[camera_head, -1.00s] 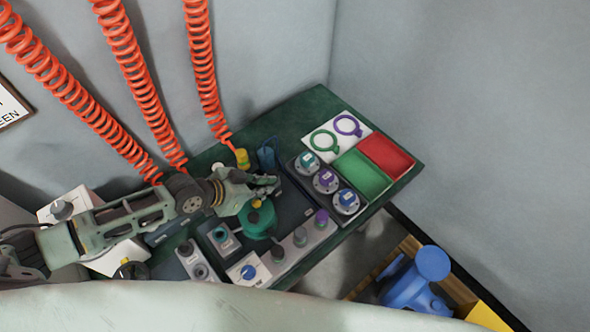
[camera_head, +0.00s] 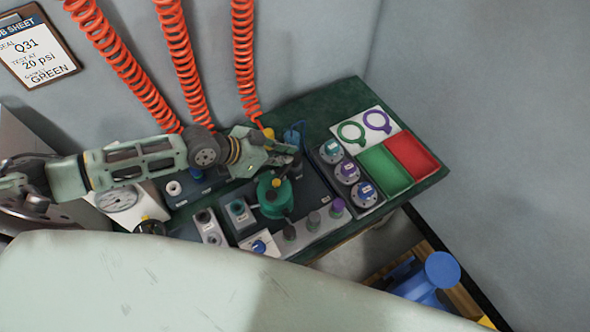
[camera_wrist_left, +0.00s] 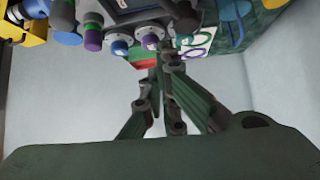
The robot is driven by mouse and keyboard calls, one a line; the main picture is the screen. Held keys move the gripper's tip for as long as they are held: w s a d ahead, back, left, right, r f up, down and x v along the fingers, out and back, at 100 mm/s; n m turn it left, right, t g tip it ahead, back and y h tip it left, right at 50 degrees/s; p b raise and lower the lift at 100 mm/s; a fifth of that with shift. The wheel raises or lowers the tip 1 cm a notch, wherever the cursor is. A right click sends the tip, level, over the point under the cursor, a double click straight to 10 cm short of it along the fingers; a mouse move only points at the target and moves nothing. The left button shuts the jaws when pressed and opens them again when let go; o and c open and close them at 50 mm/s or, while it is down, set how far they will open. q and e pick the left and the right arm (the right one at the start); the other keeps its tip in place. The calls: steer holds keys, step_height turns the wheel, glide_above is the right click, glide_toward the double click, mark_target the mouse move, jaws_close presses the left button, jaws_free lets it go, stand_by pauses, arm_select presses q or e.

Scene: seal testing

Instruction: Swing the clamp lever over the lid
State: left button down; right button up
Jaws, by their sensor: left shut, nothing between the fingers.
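The green round test fixture with its lid (camera_head: 274,197) stands on the dark plate in the middle of the bench. In the left wrist view the closed fingers (camera_wrist_left: 162,60) reach toward the bench top, and the fixture cannot be made out there. My right gripper is not in view.
Seals on a dark rack (camera_head: 347,172) stand right of the fixture. Green (camera_head: 385,171) and red (camera_head: 414,155) trays lie further right. Several posts with coloured caps line the front edge. Orange coiled hoses (camera_head: 187,60) hang behind.

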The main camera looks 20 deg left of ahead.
arm_select(q)
steer(key=a+r, duration=0.1)
steer(key=w+a+r+b, duration=0.1)
steer(key=a, duration=0.1)
steer(key=shift+a+r, duration=0.25)
steer(key=shift+r, duration=0.05)
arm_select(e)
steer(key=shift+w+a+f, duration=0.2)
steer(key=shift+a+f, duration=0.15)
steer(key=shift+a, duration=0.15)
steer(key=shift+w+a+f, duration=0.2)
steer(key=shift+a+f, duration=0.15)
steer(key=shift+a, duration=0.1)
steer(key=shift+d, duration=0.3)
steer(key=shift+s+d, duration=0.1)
